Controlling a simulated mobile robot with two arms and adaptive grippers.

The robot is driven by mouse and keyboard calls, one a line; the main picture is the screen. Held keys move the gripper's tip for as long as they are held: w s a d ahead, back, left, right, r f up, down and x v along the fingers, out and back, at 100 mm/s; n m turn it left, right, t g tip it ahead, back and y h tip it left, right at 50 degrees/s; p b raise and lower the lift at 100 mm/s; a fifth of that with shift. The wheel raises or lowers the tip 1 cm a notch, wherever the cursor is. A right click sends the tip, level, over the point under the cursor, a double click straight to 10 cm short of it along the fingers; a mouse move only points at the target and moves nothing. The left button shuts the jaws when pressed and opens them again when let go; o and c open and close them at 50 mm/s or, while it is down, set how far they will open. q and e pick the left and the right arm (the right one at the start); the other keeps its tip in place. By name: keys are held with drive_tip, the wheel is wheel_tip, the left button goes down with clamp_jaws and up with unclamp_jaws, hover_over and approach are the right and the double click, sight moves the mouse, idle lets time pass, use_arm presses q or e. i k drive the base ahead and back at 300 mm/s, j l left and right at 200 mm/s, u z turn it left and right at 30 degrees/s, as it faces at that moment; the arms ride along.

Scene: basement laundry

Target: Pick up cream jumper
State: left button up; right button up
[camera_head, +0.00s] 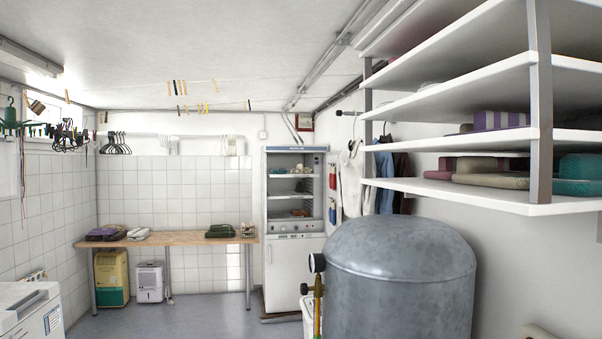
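No jumper can be named for certain. A flat, cream-beige folded piece (492,181) lies on the lowest shelf at the right, among purple and teal folded pieces. I cannot tell whether either one is the cream jumper. Neither of my grippers is in view.
A large grey metal tank (400,275) stands close in front, below the white shelves (480,192). A wooden table (180,241) with folded clothes stands at the back left. A tall white cabinet (294,270) stands beside it. Blue-grey floor (200,318) is open at centre left.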

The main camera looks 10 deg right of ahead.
sight(300, 168)
drive_tip(key=i+j+u, duration=0.25)
drive_tip(key=i, duration=0.25)
drive_tip(key=i+j+u, duration=0.1)
drive_tip(key=i, duration=0.5)
drive_tip(key=i+j, duration=0.3)
drive_tip(key=i, duration=0.3)
drive_tip(key=i+j+u, duration=0.15)
drive_tip(key=i, duration=0.45)
drive_tip(key=i+z, duration=0.25)
drive_tip(key=i, duration=0.3)
drive_tip(key=i+z, duration=0.25)
drive_tip(key=i, duration=0.35)
drive_tip(key=i+j+z, duration=0.25)
drive_tip(key=i, duration=0.3)
drive_tip(key=i+l+z, duration=0.1)
drive_tip(key=i+z, duration=0.2)
drive_tip(key=i, duration=0.6)
drive_tip(key=i+z, duration=0.25)
drive_tip(key=i, duration=0.65)
